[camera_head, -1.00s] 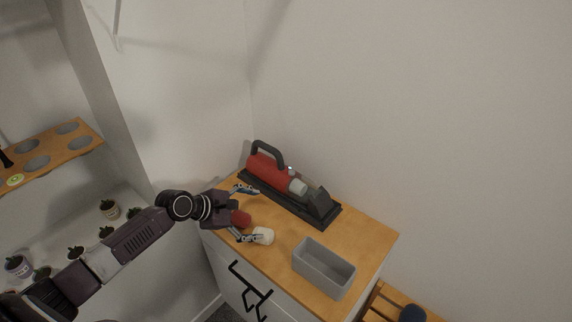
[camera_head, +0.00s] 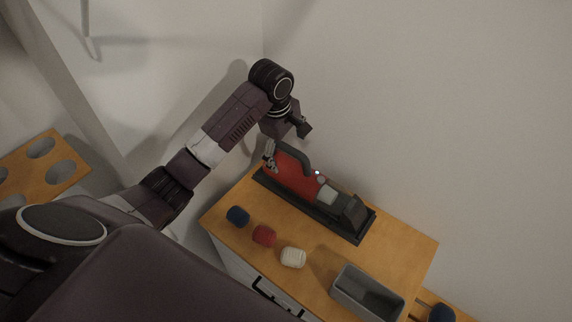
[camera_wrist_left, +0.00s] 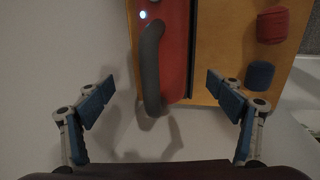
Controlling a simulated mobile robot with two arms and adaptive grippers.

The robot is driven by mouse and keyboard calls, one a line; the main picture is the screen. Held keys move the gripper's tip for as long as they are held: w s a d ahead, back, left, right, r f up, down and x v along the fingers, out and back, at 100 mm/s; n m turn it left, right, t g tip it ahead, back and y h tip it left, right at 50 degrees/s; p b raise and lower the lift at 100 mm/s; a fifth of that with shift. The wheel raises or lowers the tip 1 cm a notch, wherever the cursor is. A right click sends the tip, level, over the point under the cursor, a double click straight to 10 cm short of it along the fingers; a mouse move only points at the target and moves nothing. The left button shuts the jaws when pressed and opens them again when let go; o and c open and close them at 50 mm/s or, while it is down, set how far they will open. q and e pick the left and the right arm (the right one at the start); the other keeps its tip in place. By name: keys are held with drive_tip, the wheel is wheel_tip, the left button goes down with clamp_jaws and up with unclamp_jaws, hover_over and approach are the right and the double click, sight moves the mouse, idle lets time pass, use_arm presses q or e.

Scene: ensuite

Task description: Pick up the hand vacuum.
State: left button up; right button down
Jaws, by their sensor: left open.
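The hand vacuum (camera_head: 294,175) is red with a dark arched handle and a clear-grey nose. It lies in a long dark base (camera_head: 333,220) on the wooden cabinet top, near the wall. My left gripper (camera_head: 270,156) is above the vacuum's left, rear end and points down. In the left wrist view the gripper (camera_wrist_left: 162,95) is open, with its blue-padded fingers on either side of the vacuum's dark handle (camera_wrist_left: 151,65). Nothing is between the pads in a grip. The red body also shows there (camera_wrist_left: 176,50). My right gripper is not in view.
A blue roll (camera_head: 238,216), a red roll (camera_head: 264,236) and a white roll (camera_head: 293,257) stand in a row on the cabinet top (camera_head: 222,211). An empty grey bin (camera_head: 366,293) is at the front right. The wall is close behind the vacuum.

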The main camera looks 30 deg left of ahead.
sight(293, 166)
use_arm(q)
drive_tip(key=shift+w+a+f, duration=0.1)
drive_tip(key=shift+a+f, duration=0.05)
drive_tip(key=shift+f, duration=0.05)
drive_tip(key=f, duration=0.1)
drive_tip(key=d+f+p, duration=0.1)
drive_tip(key=f+p, duration=0.1)
drive_tip(key=shift+w+d, duration=0.1)
drive_tip(key=shift+d, duration=0.25)
drive_tip(key=x, duration=0.2)
drive_tip(key=p+x, duration=0.1)
drive_tip(key=shift+a+f, duration=0.25)
drive_tip(key=shift+f, duration=0.35)
drive_tip(key=shift+d, duration=0.15)
drive_tip(key=shift+c, duration=0.8)
drive_tip(key=c, duration=2)
drive_tip(key=shift+w+r, duration=0.1)
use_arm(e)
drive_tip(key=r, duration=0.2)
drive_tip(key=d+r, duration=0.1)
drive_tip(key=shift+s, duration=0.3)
